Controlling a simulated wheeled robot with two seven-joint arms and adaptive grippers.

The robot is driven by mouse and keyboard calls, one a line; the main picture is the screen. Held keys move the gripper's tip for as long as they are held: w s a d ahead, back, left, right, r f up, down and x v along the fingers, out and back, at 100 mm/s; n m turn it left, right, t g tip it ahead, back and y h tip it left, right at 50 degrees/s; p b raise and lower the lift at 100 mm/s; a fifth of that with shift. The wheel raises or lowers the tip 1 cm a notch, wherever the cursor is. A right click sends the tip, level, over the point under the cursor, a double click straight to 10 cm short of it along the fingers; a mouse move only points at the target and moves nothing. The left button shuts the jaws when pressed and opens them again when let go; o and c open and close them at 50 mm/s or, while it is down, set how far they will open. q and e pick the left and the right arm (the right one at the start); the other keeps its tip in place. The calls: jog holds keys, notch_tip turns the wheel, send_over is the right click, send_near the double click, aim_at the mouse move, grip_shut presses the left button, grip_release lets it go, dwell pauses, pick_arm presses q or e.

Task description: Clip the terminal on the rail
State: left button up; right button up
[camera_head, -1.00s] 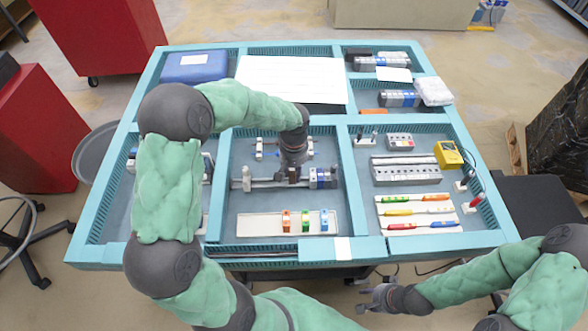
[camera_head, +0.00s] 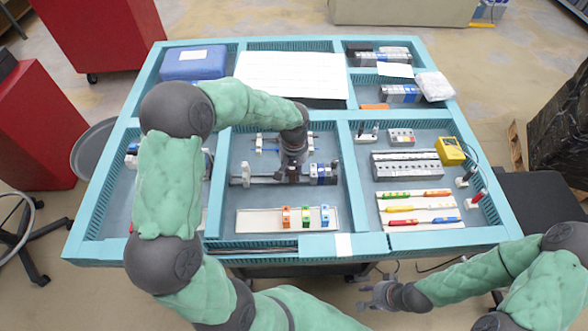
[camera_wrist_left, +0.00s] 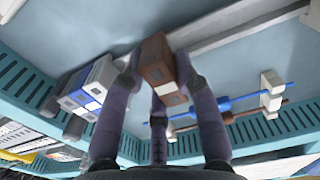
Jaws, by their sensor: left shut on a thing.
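A brown terminal (camera_wrist_left: 157,58) is between the fingers of my left gripper (camera_wrist_left: 160,76), which is shut on it. The grey rail (camera_wrist_left: 235,27) runs right beside the terminal in the left wrist view; I cannot tell whether the terminal is seated on it. In the head view my left gripper (camera_head: 293,172) is over the middle of the rail (camera_head: 262,181), and the terminal is mostly hidden. A group of white-blue terminals (camera_head: 323,173) is at the rail's right end, also in the left wrist view (camera_wrist_left: 90,85), with a gap to the brown one. My right gripper (camera_head: 370,294) appears open and empty off the table's front edge.
A pale tray (camera_head: 262,219) with orange, green and blue terminals lies in front of the rail. A grey end block (camera_head: 246,172) stands on the rail's left. Teal divider walls (camera_head: 352,190) border the compartment. Blue and brown rods (camera_wrist_left: 240,103) on white supports lie behind.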

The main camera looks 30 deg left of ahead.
pick_arm(q)
jog(key=shift+f+b, duration=0.35)
jog(key=shift+f, duration=0.2)
dwell(0.5)
jog(key=shift+s+d+f, duration=0.1)
jog(key=shift+s+f, duration=0.05)
jog(key=shift+f, duration=0.1)
dwell(0.4)
jog(key=o, duration=1.1)
jog(key=shift+o, duration=0.4)
jog(key=shift+f, duration=0.1)
jog(key=o, duration=0.5)
jog(key=shift+c, duration=0.2)
jog(key=shift+r, duration=0.3)
